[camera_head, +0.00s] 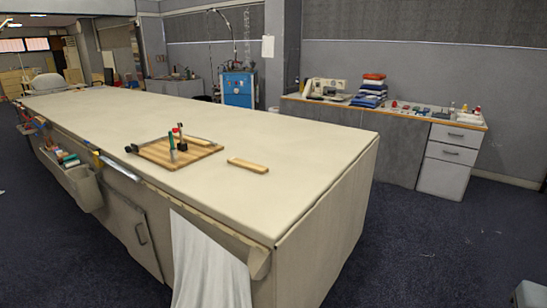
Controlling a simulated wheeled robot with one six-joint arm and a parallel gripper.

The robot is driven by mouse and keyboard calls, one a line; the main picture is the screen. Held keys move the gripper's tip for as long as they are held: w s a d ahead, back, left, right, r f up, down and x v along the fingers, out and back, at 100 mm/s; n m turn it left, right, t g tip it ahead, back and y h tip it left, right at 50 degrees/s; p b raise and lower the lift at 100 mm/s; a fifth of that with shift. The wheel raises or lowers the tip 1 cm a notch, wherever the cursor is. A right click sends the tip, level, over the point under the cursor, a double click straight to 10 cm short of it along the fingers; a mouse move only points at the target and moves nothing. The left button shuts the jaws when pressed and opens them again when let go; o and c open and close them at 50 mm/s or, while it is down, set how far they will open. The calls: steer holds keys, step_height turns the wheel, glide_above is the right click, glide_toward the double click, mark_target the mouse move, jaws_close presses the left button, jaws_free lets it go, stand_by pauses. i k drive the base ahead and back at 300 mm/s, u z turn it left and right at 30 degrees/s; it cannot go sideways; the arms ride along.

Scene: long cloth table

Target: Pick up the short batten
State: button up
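The short batten (248,165) is a small, light wooden bar. It lies flat on the long cloth-covered table (290,190), near its near right end. It lies to the right of a square wooden board (156,158) and apart from it, with bare cloth around it. My gripper is not in view.
Dark upright pieces with green (171,139) and red parts stand on the board, beside the batten. Pouches with tools (68,159) hang along the table's left side. A side bench with a sewing machine (328,88) and folded cloths (371,90) stands behind.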

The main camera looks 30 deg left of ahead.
mark_target(251, 166)
steer(key=i, duration=2.6)
steer(key=u, duration=2.85)
steer(key=i, duration=0.7)
steer(key=u, duration=0.1)
